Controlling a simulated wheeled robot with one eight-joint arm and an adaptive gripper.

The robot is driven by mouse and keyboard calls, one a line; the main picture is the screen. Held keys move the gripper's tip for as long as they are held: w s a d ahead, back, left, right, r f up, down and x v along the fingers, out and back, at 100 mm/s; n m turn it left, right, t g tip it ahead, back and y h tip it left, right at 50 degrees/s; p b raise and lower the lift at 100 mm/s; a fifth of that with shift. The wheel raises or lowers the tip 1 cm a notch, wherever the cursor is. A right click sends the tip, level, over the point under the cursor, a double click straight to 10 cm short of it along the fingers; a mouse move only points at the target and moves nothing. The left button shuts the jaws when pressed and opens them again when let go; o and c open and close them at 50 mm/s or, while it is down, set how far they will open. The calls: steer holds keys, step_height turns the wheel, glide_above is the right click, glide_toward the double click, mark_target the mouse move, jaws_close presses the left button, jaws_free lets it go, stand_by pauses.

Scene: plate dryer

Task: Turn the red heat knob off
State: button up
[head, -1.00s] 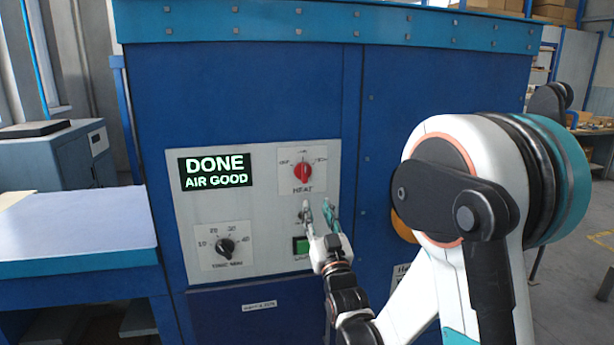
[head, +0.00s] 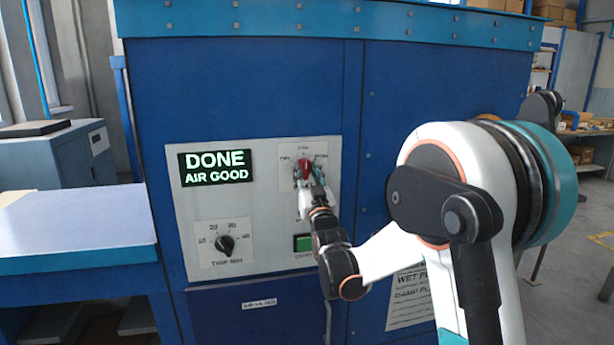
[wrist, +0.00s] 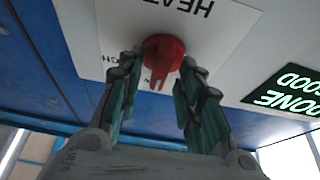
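The red heat knob (head: 304,170) is on a white label plate on the control panel of the blue dryer. In the wrist view the red knob (wrist: 162,56) shows between and just beyond the two fingers, with its pointer ridge running down the picture. My gripper (head: 308,181) is at the knob, its fingers partly covering it in the head view. In the wrist view my gripper (wrist: 156,82) is open, with a finger on each side of the knob and visible gaps. The label's markings are partly hidden.
The display (head: 215,168) reads DONE, AIR GOOD. A black timer knob (head: 225,244) sits lower left on the panel and a green button (head: 303,243) below the heat knob. A side table (head: 75,226) stands at the left.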

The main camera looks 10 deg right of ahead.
jaws_close()
steer(key=shift+n, duration=0.5)
steer(key=n+y, duration=0.2)
steer(key=n, duration=0.2)
steer(key=n+g+y+p, duration=0.1)
steer(key=n+y, duration=0.1)
steer(key=n, duration=0.2)
steer(key=shift+d+r+y, duration=0.1)
steer(key=shift+r+y, duration=0.05)
steer(key=shift+y, duration=0.15)
steer(key=n+g+y+p, duration=0.1)
steer(key=n, duration=0.2)
steer(key=n+g+y+p, duration=0.1)
steer(key=n, duration=0.3)
steer(key=shift+n, duration=0.3)
jaws_free()
